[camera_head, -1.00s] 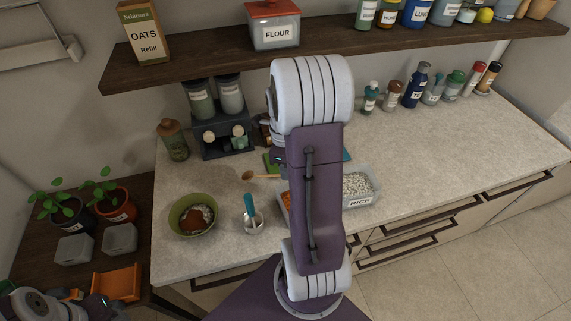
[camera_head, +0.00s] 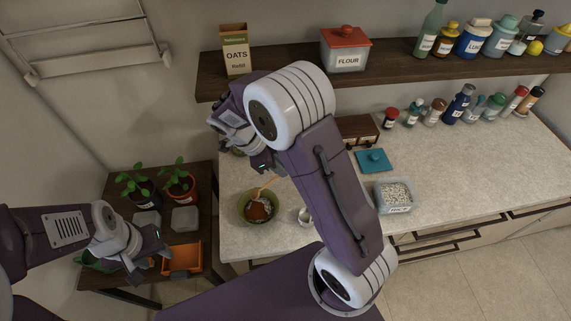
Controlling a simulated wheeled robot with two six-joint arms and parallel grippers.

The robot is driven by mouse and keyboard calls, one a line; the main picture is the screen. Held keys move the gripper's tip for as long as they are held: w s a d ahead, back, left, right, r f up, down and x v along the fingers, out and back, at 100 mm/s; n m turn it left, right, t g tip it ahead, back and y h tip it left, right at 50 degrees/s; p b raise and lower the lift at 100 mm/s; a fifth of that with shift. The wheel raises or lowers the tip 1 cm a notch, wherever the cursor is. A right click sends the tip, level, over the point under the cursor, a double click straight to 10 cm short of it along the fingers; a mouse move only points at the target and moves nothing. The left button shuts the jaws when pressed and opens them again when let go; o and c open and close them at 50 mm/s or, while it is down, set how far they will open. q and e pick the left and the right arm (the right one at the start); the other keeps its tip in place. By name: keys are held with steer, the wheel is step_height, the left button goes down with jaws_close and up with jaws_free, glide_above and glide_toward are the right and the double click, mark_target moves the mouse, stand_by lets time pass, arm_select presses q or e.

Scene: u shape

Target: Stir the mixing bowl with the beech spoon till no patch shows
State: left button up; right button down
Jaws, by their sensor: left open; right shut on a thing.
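The green mixing bowl (camera_head: 243,212) stands near the counter's left front edge. A reddish-brown patch and some white show inside it. My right gripper (camera_head: 266,166) is shut on the beech spoon (camera_head: 267,183), above and behind the bowl. The spoon's handle slants down toward the bowl; its lower end is over or in the bowl, and whether it touches the contents I cannot tell. My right arm hides part of the counter behind. My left gripper (camera_head: 148,258) is open and empty, at the left over the low wooden table, well away from the bowl.
A metal cup (camera_head: 304,217) stands close to the bowl's right. A rice container (camera_head: 394,196) and a teal lid (camera_head: 374,160) are further right. Potted plants (camera_head: 179,184) and an orange tray (camera_head: 184,259) are on the low table (camera_head: 205,228). A shelf (camera_head: 400,72) overhangs the counter.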

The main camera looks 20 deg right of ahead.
mark_target(275, 177)
steer(key=shift+w+a+f, duration=0.1)
steer(key=shift+a+f, duration=0.15)
steer(key=shift+f, duration=0.2)
step_height(275, 177, down, 6)
steer(key=b, duration=0.4)
steer(key=shift+d+r+b, duration=0.1)
steer(key=shift+d+b, duration=0.05)
steer(key=shift+b, duration=0.25)
step_height(275, 177, down, 5)
steer(key=b, duration=0.5)
steer(key=shift+r, duration=0.1)
